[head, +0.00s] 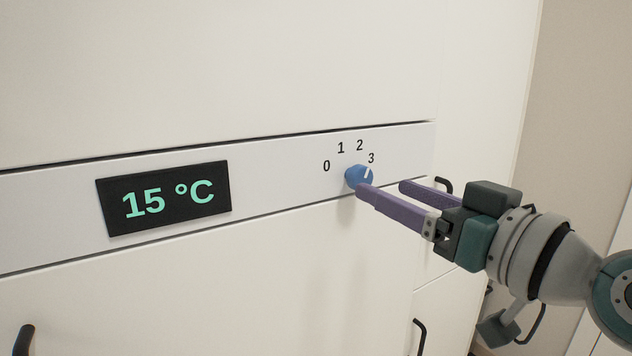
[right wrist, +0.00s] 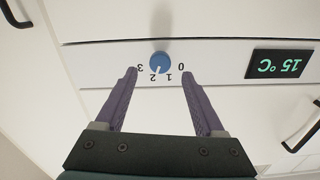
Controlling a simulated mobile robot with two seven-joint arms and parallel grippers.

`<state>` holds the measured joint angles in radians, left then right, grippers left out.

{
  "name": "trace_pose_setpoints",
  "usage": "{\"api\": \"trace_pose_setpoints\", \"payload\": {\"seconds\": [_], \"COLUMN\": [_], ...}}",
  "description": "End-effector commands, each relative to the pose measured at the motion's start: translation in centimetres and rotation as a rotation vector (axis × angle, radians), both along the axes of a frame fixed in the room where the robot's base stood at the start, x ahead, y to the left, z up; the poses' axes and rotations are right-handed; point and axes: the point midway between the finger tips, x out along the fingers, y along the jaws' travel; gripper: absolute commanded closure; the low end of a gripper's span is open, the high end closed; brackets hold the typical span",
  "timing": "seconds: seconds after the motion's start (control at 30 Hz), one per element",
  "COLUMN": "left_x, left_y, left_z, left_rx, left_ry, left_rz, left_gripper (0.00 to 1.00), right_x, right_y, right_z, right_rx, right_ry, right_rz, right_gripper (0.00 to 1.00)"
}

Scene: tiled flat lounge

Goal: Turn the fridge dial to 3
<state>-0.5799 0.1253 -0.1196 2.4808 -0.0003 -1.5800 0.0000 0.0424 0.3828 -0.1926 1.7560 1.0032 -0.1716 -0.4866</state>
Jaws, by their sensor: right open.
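The fridge dial (head: 356,178) is a round blue knob with a white mark, on a pale panel with the numbers 0 to 3 above it. In the right wrist view, upside down, the dial (right wrist: 159,60) has its mark pointing about at the 2. My right gripper (head: 381,187) is open in front of the dial. In the right wrist view its purple fingers (right wrist: 160,74) are apart, with the dial between and just beyond their tips. One fingertip overlaps the dial's lower edge in the head view; I cannot tell whether they touch. My left gripper is not in view.
A black display (head: 164,198) reading 15 °C is on the panel left of the dial. Black handles stick out at the lower left (head: 24,341), lower middle (head: 419,337) and behind my gripper (head: 444,185). The panel around the dial is flat and clear.

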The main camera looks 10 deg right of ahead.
Motion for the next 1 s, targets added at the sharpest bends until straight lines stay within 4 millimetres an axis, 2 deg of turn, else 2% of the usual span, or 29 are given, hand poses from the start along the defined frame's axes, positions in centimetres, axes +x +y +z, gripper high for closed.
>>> {"api": "trace_pose_setpoints", "payload": {"seconds": [0.1, 0.3, 0.67, 1.0], "left_x": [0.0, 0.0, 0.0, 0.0], "left_y": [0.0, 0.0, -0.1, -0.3], "left_z": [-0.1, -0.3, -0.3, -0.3], "left_rx": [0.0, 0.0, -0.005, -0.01], "left_ry": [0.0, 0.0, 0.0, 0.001], "left_rz": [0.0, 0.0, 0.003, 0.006], "left_gripper": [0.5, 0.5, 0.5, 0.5], "right_x": [2.0, 4.2, 4.7, 4.7], "right_y": [0.7, 1.5, 1.8, 1.7], "right_z": [0.1, -0.1, 0.0, -0.1], "right_rx": [0.003, 0.002, 0.0, -0.001], "right_ry": [-0.001, 0.001, 0.001, 0.002], "right_rz": [0.0, 0.001, 0.001, 0.001], "right_gripper": [0.29, 0.29, 0.29, 0.65]}}
